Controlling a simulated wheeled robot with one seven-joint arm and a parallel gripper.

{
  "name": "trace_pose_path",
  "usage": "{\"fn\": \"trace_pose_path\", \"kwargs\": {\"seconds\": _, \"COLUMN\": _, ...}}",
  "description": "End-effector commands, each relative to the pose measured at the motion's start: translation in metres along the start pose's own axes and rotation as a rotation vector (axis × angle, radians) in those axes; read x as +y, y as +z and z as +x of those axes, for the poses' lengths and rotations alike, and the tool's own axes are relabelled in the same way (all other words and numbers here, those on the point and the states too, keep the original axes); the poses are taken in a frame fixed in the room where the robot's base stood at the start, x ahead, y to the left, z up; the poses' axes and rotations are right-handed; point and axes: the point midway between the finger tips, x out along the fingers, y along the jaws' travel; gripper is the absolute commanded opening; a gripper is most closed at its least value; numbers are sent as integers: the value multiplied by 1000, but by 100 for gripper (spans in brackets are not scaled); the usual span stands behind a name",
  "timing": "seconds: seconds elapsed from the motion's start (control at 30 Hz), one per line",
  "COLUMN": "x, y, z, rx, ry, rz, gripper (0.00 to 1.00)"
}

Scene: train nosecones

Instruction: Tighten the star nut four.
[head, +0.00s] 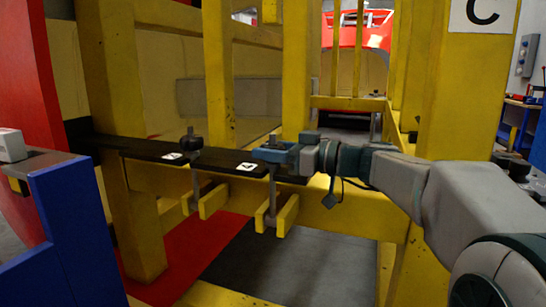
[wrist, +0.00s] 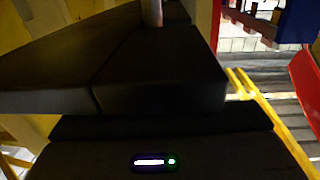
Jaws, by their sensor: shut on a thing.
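My gripper (head: 274,151) reaches in from the right in the head view. It is shut on a dark star nut (head: 272,140) above the black bar (head: 143,147), near the bar's right end. The jaws hide most of this nut. A threaded rod hangs below the bar there. Another dark star nut (head: 191,141) stands free on the bar to the left, between two white number labels. The label figures are too small to read surely. In the wrist view, a metal rod (wrist: 152,12) rises beyond large dark surfaces, and the nut itself cannot be made out.
Yellow posts (head: 295,70) and beams of the frame stand close behind the bar and beside my arm. Yellow clamp plates (head: 287,215) hang below the bar. A blue stand (head: 75,240) is at the left. A post with a C sign (head: 483,14) stands at the right.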

Motion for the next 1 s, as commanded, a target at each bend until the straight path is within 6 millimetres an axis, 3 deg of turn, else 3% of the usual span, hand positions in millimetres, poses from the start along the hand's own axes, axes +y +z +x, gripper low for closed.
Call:
{"fn": "trace_pose_path", "kwargs": {"seconds": 0.3, "x": -2, "y": 9, "z": 0, "rx": 2, "ry": 199, "rz": -6, "gripper": 23}}
{"fn": "trace_pose_path", "kwargs": {"seconds": 0.7, "x": -2, "y": 3, "z": 0, "rx": 3, "ry": 527, "rz": -2, "gripper": 23}}
{"fn": "trace_pose_path", "kwargs": {"seconds": 1.0, "x": 0, "y": 0, "z": 0, "rx": 0, "ry": 664, "rz": 1, "gripper": 23}}
